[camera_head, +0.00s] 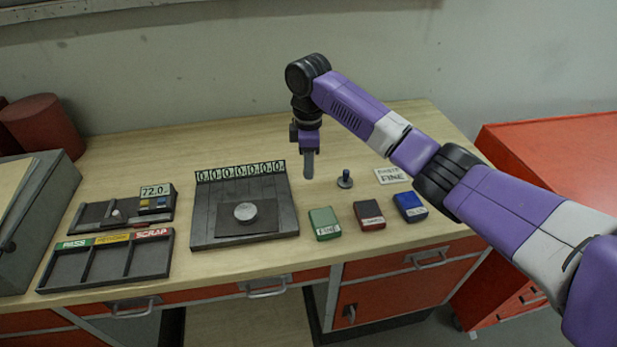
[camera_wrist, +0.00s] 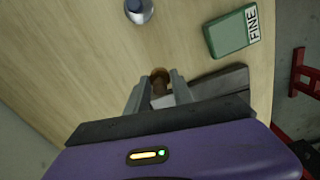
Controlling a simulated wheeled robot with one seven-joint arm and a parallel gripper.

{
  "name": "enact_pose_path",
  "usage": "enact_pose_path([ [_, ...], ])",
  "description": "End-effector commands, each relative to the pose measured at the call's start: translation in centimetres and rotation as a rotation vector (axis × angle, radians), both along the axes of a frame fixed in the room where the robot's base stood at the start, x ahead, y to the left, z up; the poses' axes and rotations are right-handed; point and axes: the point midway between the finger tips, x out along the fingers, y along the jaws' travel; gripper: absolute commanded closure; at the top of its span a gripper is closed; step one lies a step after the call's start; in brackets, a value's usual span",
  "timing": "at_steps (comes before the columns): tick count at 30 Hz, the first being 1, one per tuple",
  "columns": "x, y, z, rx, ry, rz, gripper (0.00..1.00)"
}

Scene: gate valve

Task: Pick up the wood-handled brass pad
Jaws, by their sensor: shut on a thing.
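My gripper (camera_head: 309,165) points down over the table, right of the dark slatted plate. In the wrist view, my gripper (camera_wrist: 160,92) has its two grey fingers closed on a brown, rounded wooden piece (camera_wrist: 160,75), which looks like the handle of the wood-handled brass pad. The brass part cannot be made out. In the head view the fingers hide the held piece, and I cannot tell its height above the table.
A dark-blue-knobbed pad (camera_head: 345,178) stands right of my gripper. Green (camera_head: 324,223), dark red (camera_head: 369,215) and blue (camera_head: 410,207) blocks lie along the front. The slatted plate (camera_head: 210,225) holds a round metal disc (camera_head: 245,211). A sorting tray (camera_head: 105,262) is left.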

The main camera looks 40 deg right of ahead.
Motion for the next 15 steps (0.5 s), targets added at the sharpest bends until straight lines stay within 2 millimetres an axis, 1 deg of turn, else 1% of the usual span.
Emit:
enact_pose_path([
  [3,0.2,0.0,3.0,-0.001,-0.006,0.003,1.00],
  [7,0.2,0.0,6.4,-0.003,-0.006,0.001,1.00],
  [9,0.1,-0.2,8.6,-0.007,-0.004,0.001,1.00],
  [15,0.0,-0.1,12.4,-0.006,-0.003,0.000,1.00],
])
